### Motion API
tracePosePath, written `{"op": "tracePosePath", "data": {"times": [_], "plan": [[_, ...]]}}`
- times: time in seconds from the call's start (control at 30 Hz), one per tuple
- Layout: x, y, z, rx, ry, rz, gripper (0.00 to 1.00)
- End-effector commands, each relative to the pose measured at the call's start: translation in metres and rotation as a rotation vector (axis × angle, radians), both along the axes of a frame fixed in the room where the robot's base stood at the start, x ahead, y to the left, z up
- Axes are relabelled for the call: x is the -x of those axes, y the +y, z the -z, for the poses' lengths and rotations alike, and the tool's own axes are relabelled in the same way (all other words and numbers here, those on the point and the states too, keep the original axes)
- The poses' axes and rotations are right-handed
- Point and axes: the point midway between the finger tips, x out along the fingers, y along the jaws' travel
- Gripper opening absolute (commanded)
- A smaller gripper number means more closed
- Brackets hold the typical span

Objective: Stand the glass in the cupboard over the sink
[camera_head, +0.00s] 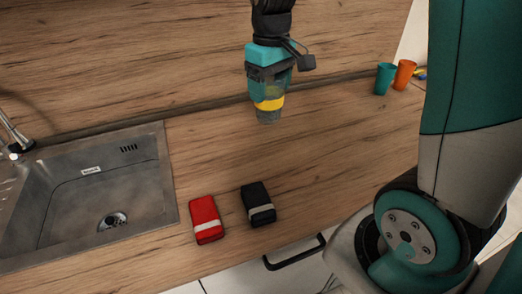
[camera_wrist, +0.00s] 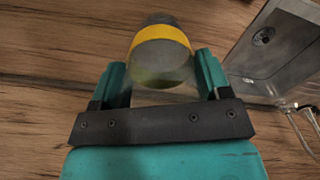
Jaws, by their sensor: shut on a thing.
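The glass (camera_head: 268,115) is a see-through grey tumbler with a yellow band. My gripper (camera_head: 270,91) points down from above and is shut on it. In the wrist view the glass (camera_wrist: 161,63) sits between the two teal fingers of my gripper (camera_wrist: 160,72), with its yellow band and dark end beyond the fingertips. It looks roughly upright over the counter; I cannot tell how high. The sink (camera_head: 95,195) is at the left in the head view and also shows at the upper right of the wrist view (camera_wrist: 245,70). The cupboard is in neither view.
A red pouch (camera_head: 206,220) and a black pouch (camera_head: 258,203) lie near the counter's front edge. A teal cup (camera_head: 384,79) and an orange cup (camera_head: 403,75) stand at the back right. A tap (camera_head: 15,140) is at the left. The wooden counter (camera_head: 330,150) is bare at centre right.

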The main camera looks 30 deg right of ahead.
Motion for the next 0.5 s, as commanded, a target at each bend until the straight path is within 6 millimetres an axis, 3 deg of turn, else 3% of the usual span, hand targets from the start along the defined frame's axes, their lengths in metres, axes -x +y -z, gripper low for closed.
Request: {"op": "tracePosePath", "data": {"times": [0.3,0.5], "plan": [[0.001,0.002,0.09,-0.001,0.011,0.0,0.41],[0.0,0.003,0.131,0.0,0.005,-0.001,0.41]]}}
